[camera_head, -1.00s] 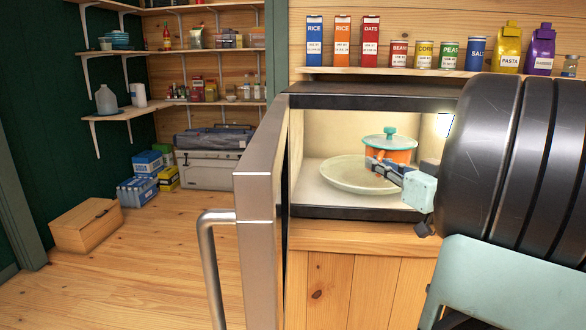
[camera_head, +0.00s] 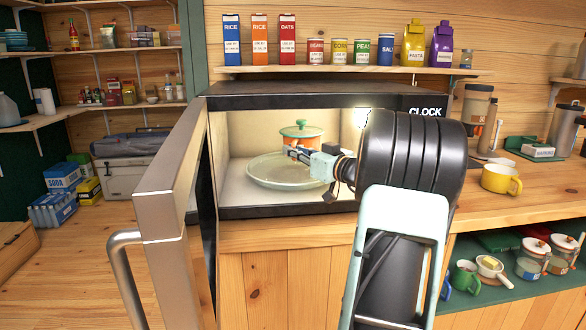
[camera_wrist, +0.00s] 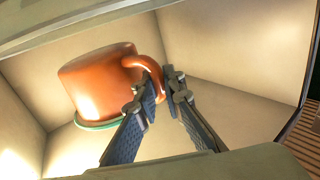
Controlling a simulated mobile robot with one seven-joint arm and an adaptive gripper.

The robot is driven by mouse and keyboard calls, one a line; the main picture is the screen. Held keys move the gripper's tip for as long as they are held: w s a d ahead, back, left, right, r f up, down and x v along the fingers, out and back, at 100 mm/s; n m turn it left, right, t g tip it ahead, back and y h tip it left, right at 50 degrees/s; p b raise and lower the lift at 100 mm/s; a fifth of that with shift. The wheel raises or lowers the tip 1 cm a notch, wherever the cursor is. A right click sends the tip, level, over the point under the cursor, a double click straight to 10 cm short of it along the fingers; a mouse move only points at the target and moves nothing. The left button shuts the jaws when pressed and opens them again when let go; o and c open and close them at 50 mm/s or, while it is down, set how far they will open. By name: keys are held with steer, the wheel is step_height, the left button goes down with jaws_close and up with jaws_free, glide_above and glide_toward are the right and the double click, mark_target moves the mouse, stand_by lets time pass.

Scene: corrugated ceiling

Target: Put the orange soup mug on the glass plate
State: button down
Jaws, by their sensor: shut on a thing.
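The orange soup mug (camera_head: 313,139) with a teal lid (camera_head: 301,125) is inside the open microwave, upright, at the back of the round glass plate (camera_head: 262,178) in the head view. I cannot tell whether its base touches the plate. My gripper (camera_head: 291,151) reaches in from the right and is shut on the mug's handle. In the wrist view the orange mug (camera_wrist: 92,85) looks upside down, and its handle lies between the fingertips of my gripper (camera_wrist: 160,82). The plate does not show there.
The microwave door (camera_head: 168,190) stands open at the left with a metal handle. The microwave's walls and ceiling are close around my gripper. A yellow mug (camera_head: 497,179) and canisters stand on the counter at right. Boxes and cans line the shelf (camera_head: 350,71) above.

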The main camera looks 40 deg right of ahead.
mark_target(293, 160)
step_height(293, 160, down, 4)
steer(key=shift+r, duration=0.1)
steer(key=shift+w+f, duration=0.2)
steer(key=shift+f, duration=0.3)
steer(key=c, duration=2.4)
jaws_free()
steer(key=shift+f, duration=0.2)
steer(key=o, duration=0.4)
steer(key=shift+c, duration=0.2)
steer(key=shift+s+d+r, duration=0.1)
steer(key=s, duration=1.2)
steer(key=shift+d+b, duration=0.2)
steer(key=shift+b, duration=0.2)
